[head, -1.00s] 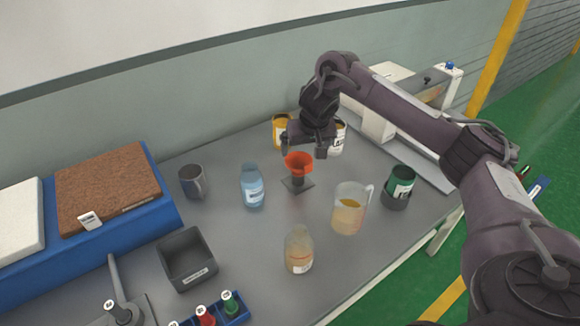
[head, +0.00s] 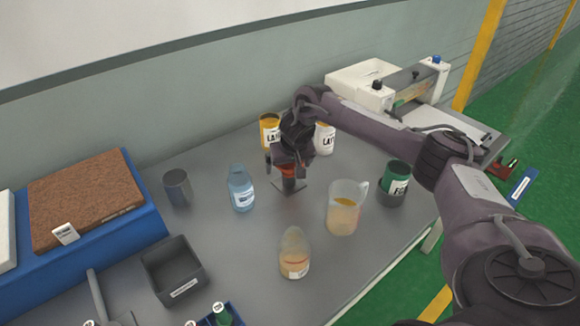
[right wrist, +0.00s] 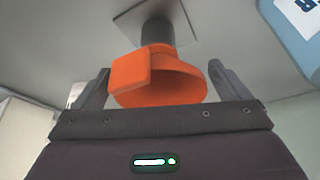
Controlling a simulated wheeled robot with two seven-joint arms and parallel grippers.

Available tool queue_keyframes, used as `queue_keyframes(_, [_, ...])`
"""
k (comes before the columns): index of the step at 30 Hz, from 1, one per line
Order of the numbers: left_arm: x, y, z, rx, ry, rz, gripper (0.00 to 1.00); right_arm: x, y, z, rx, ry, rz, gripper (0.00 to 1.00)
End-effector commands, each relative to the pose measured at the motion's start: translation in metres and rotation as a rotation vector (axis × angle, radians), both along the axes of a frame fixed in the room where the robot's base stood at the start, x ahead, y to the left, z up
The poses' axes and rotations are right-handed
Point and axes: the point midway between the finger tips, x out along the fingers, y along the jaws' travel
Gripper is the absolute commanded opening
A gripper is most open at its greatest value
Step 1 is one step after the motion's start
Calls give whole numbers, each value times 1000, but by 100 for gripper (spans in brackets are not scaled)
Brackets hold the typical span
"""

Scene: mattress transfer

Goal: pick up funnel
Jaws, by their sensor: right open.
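The orange funnel (head: 287,171) sits upright in a dark stand (head: 289,187) on the grey table. In the head view my right gripper (head: 288,168) is over it and partly hides it. In the right wrist view the funnel (right wrist: 158,80) lies between the two fingers of my right gripper (right wrist: 160,85), with its wide mouth towards the palm. The fingers are apart, with a gap on each side of the funnel. My left gripper is not in view.
A blue bottle (head: 241,189) stands left of the funnel and a jug (head: 345,208) right of it. Two labelled cans, one yellow (head: 269,130) and one white (head: 325,139), stand behind. A small bottle (head: 294,256) stands in front. A grey bin (head: 173,268) is front left.

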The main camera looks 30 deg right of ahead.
Motion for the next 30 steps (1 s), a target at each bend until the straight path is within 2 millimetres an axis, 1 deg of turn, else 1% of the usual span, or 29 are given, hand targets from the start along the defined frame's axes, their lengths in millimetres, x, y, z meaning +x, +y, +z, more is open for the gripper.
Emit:
queue_keyframes(3, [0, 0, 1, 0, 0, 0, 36, 3, -1, -8, 0, 0, 1, 96])
queue_keyframes(9, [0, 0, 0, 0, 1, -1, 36, 3, -1, -8, -1, -1, 1, 96])
queue_keyframes(10, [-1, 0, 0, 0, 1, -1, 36, 3, -1, -8, -1, -1, 1, 95])
queue_keyframes(18, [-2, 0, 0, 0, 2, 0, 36, 3, -1, -8, -1, -1, 1, 59])
queue_keyframes(21, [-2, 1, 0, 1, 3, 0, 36, 3, -1, -8, -1, -1, 1, 49])
queue_keyframes(30, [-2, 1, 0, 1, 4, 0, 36, 3, -1, -5, -1, -1, 1, 48])
